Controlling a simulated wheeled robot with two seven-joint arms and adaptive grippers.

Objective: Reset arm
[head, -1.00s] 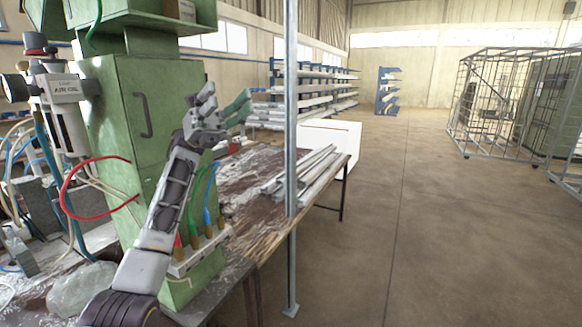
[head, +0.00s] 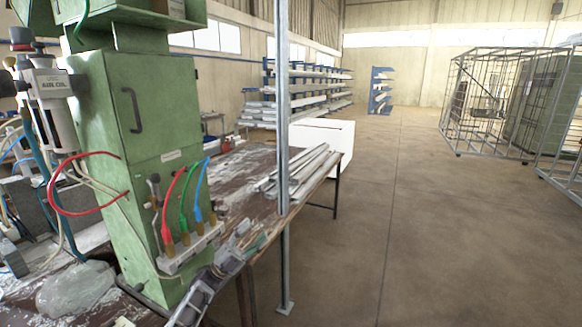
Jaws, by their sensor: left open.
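My left arm comes in at the bottom of the head view. My left gripper (head: 250,236) is low, beside the front edge of the wooden bench, right of the green clamp machine. Its fingers are apart and I see nothing held between them. A strip of valves with red, green and blue hoses (head: 192,246) on the green machine (head: 150,120) is just left of the gripper. My right gripper does not show.
The bench (head: 240,185) carries a stack of metal profiles (head: 300,170). A thin upright post (head: 282,110) stands at its front edge. A white box (head: 325,135) is behind. The floor to the right is clear up to a wire cage (head: 490,110).

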